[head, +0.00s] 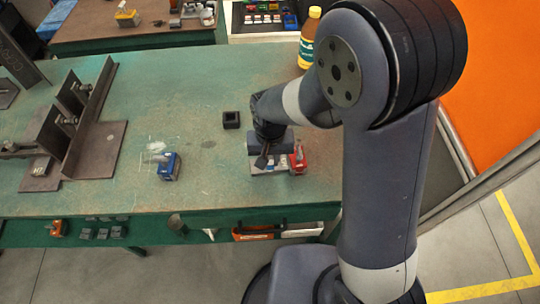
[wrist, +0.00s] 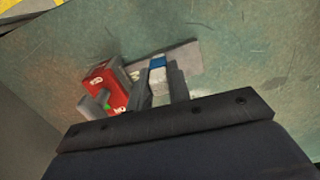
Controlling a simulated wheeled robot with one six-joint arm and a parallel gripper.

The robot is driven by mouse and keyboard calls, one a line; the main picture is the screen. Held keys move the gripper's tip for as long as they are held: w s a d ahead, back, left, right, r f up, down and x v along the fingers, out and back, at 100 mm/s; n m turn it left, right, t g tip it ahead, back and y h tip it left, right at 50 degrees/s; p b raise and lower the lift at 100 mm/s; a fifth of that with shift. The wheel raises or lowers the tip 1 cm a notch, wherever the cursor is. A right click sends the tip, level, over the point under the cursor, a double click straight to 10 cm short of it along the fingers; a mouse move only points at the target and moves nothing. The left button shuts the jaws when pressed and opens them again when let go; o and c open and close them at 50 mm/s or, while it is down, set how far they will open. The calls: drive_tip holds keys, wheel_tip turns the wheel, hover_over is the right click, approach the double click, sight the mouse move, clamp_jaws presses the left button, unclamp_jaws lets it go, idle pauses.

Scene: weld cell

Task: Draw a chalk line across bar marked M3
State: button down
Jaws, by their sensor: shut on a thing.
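My gripper (head: 265,158) is low over the front part of the green table. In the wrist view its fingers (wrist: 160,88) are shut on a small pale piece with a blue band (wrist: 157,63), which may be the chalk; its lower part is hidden. A flat grey bar (wrist: 188,57) lies just beyond and under the fingers. I cannot tell whether the held piece touches it. I can read no M3 mark. A red block (wrist: 103,88) with a grey cylinder stands close beside the fingers; it also shows in the head view (head: 298,158).
A blue block (head: 168,166) sits to the left on the table (head: 205,185), with pale marks near it. A small black square holder (head: 231,119) stands behind. A brown steel frame (head: 97,140) fills the left side. A bottle (head: 309,40) stands at the back right.

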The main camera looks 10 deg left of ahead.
drive_tip(key=shift+s+d, duration=0.1)
drive_tip(key=shift+s, duration=0.25)
wheel_tip(320, 180, up, 7)
drive_tip(key=p, duration=0.5)
idle(1.0)
